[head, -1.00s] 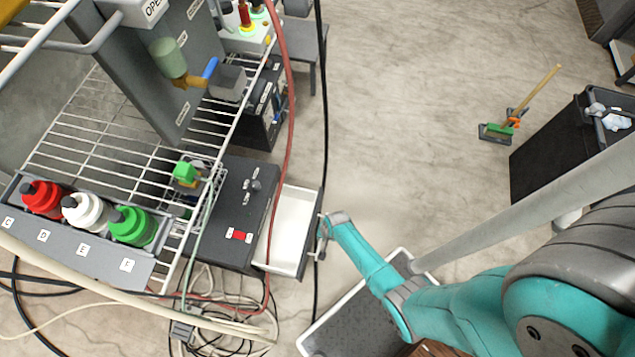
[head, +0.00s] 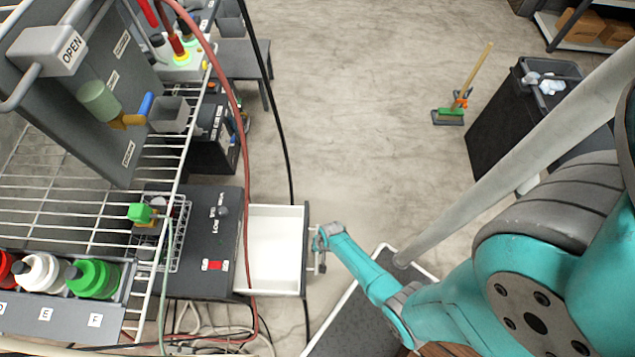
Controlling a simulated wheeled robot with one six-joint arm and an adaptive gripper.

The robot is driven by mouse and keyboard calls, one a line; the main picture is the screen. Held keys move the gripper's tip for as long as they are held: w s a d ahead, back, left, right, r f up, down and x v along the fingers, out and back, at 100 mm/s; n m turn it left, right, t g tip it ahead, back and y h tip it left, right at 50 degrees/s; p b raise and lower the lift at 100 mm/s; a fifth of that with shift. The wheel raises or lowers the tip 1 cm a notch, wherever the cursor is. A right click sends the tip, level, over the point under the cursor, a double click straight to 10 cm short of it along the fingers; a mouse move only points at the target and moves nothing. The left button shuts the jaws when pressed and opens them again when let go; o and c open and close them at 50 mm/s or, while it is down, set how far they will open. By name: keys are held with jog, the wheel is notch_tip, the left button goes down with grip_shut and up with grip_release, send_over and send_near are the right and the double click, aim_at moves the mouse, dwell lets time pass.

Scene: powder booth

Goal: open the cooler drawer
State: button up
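The cooler (head: 222,235) is a dark grey box on the floor beside the wire rack. Its white drawer (head: 272,250) is pulled out to the right and looks empty inside. The drawer's dark front (head: 306,248) has a handle (head: 319,258) on its outer side. My gripper (head: 320,243) is at this handle, at the end of my teal arm. The fingers are small and partly hidden, so I cannot tell whether they are closed on the handle.
The wire rack (head: 60,195) with bottles (head: 95,277) stands at the left. A red hose (head: 238,130) hangs across the cooler. A bin (head: 510,115) and broom (head: 450,115) stand back right; the middle floor is clear.

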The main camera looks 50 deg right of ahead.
jog(key=shift+o, duration=0.8)
jog(key=shift+r, duration=0.1)
notch_tip(320, 180, up, 12)
jog(key=s+d, duration=0.1)
jog(key=s, duration=0.1)
jog(key=shift+d+f, duration=0.2)
